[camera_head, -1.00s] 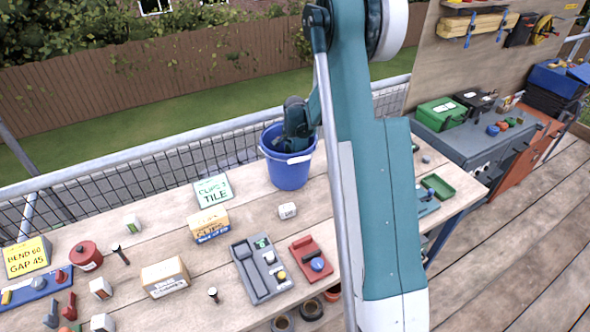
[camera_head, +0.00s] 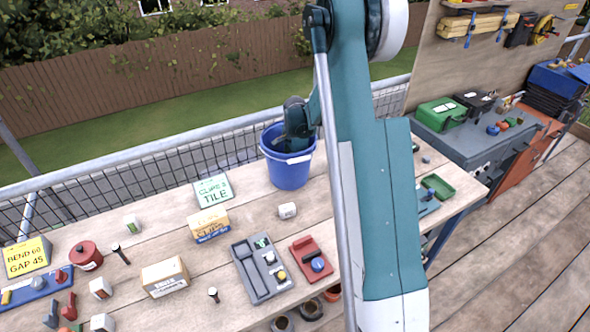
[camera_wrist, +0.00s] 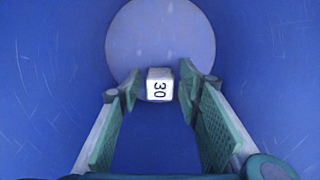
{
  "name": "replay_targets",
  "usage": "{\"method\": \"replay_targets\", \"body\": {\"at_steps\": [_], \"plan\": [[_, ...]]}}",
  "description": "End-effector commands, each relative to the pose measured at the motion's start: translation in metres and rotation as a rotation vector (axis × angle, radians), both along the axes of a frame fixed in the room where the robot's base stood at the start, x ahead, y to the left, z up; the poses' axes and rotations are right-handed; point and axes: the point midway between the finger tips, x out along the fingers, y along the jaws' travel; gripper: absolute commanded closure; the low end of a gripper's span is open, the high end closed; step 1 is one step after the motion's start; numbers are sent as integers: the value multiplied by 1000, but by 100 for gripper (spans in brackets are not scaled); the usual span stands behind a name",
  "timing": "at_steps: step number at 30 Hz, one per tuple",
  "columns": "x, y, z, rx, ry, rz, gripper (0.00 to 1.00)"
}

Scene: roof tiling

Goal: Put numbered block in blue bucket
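The blue bucket (camera_head: 288,172) stands upright near the back edge of the wooden table. My gripper (camera_wrist: 158,86) reaches down into it, and the bucket wall hides the fingers in the head view. In the wrist view, the blue inner wall surrounds both fingers. A white block marked 30 (camera_wrist: 160,84) is inside the bucket, between the fingertips. Gaps show on both sides of the block, so the fingers stand open and apart from it. I cannot tell whether the block rests on the bucket's pale round bottom (camera_wrist: 160,35).
Another small white block (camera_head: 287,210) lies on the table (camera_head: 262,215) in front of the bucket. A clips box (camera_head: 208,226), a sign (camera_head: 213,191), a grey tray (camera_head: 262,270) and a red tray (camera_head: 311,259) stand nearby. A mesh railing (camera_head: 150,170) runs behind.

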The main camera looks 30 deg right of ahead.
Motion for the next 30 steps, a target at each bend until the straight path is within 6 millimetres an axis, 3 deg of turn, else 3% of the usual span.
{"method": "replay_targets", "body": {"at_steps": [8,21,30], "plan": [[0,0,24,0,0,0,65],[0,0,93,0,0,0,65],[0,0,119,0,0,0,65]]}}
